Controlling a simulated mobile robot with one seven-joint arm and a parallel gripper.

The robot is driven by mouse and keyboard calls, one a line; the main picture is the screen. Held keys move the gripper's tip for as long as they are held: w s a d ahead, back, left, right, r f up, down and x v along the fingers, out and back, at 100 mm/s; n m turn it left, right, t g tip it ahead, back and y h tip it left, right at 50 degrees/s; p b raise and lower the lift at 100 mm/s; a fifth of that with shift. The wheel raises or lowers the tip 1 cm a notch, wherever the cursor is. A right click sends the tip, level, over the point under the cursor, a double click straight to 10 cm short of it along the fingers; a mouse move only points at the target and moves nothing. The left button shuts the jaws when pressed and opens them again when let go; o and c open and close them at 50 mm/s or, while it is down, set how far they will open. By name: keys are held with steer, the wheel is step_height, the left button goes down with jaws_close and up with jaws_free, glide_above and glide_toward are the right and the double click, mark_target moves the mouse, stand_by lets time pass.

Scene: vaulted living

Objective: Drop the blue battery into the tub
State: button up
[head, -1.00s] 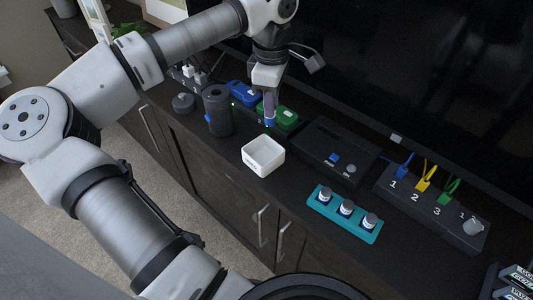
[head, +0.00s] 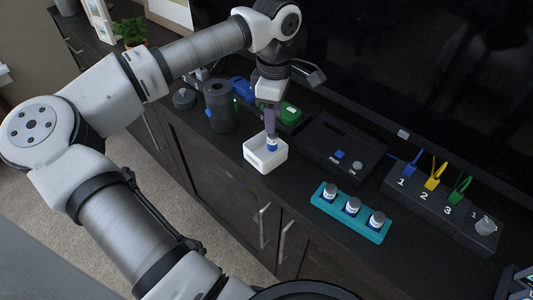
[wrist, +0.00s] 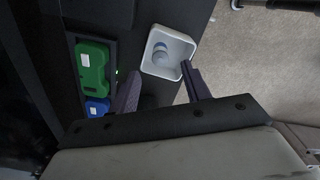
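The blue battery (head: 242,88) sits in the black charger at the back, beside a green battery (head: 290,114); it also shows at the lower left of the wrist view (wrist: 97,107). The white open tub (head: 253,158) stands on the dark cabinet top, also in the wrist view (wrist: 187,46). A small white-and-blue cylinder (head: 271,145) like a capped vial shows inside the tub, also in the wrist view (wrist: 160,50). My gripper (head: 268,130) hangs over the tub. In the wrist view its two fingers (wrist: 160,75) are spread apart with nothing between them.
A teal rack (head: 318,203) with three white-capped vials is at the front right. A black box with buttons (head: 345,148) lies behind it, and a numbered strip with coloured cables (head: 425,207) at the right. A dark cylinder (head: 221,112) stands left of the tub.

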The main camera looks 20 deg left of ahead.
step_height(320, 180, up, 14)
stand_by(0.7)
steer(key=shift+f, duration=0.1)
